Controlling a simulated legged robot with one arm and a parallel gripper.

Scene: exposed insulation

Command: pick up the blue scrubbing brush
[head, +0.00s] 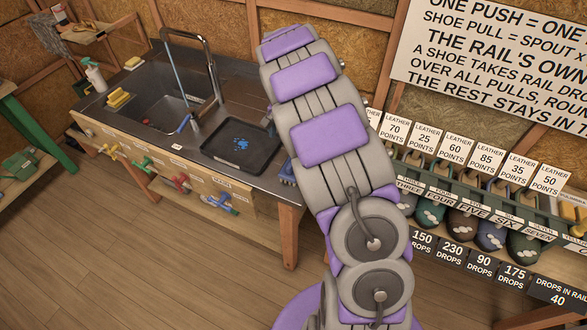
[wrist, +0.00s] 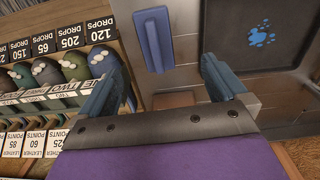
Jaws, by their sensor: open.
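The blue scrubbing brush (wrist: 155,38) lies on the metal counter in the wrist view, a long blue block beside the black tray. In the head view, a blue bristled piece (head: 286,172), likely the same brush, shows at the counter's right end, partly hidden by my arm. My gripper (wrist: 163,66) is open, with one finger on each side of the brush's line and nothing between them. The brush appears beyond the fingertips, apart from them. My gripper is hidden behind my arm in the head view.
The black tray (head: 214,149) with a blue splat stands beside the brush. The sink (head: 150,85) and faucet (head: 213,60) are farther left. A rack of shoes with number cards (head: 460,150) stands to the right. Bare counter surrounds the brush.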

